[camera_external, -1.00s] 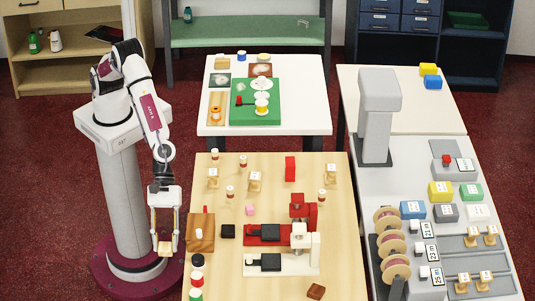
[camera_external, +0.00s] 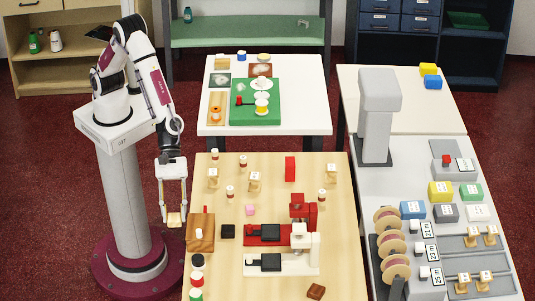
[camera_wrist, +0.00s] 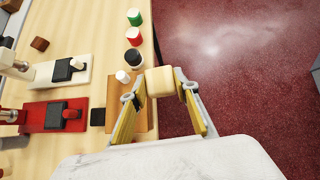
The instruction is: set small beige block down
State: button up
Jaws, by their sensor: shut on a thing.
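The small beige block (camera_external: 175,219) is held between the fingertips of my gripper (camera_external: 174,212). It also shows in the wrist view (camera_wrist: 160,82), where my gripper (camera_wrist: 160,88) has a finger on each side of it. The block is held off the left edge of the light wooden table (camera_external: 240,180), just left of the brown wooden block (camera_external: 201,236) in the external view. In the wrist view the block overlaps the edge of that brown piece; I cannot tell its exact height.
Red floor lies left of the table. The table's front middle has free room.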

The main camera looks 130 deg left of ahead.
jog(key=s+a+r+n+t+y, duration=0.15)
jog(key=s+a+r, duration=0.25)
jog(key=a, duration=0.6)
jog(key=s+a+r+n+y, duration=0.25)
jog(key=s+a, duration=0.25)
jog(key=a, duration=0.4)
jog(key=w+a+f+n+g+y, duration=0.1)
jog(key=w+a+n+y, duration=0.3)
jog(key=w+a, duration=0.5)
jog(key=w+a+f+n+g+y, duration=0.1)
jog(key=w+a+f+n+y, duration=0.3)
jog(key=w+a+n, duration=0.5)
jog(key=shift+w+a, duration=0.5)
jog(key=shift+a, duration=0.95)
jog(key=shift+f, duration=3.1)
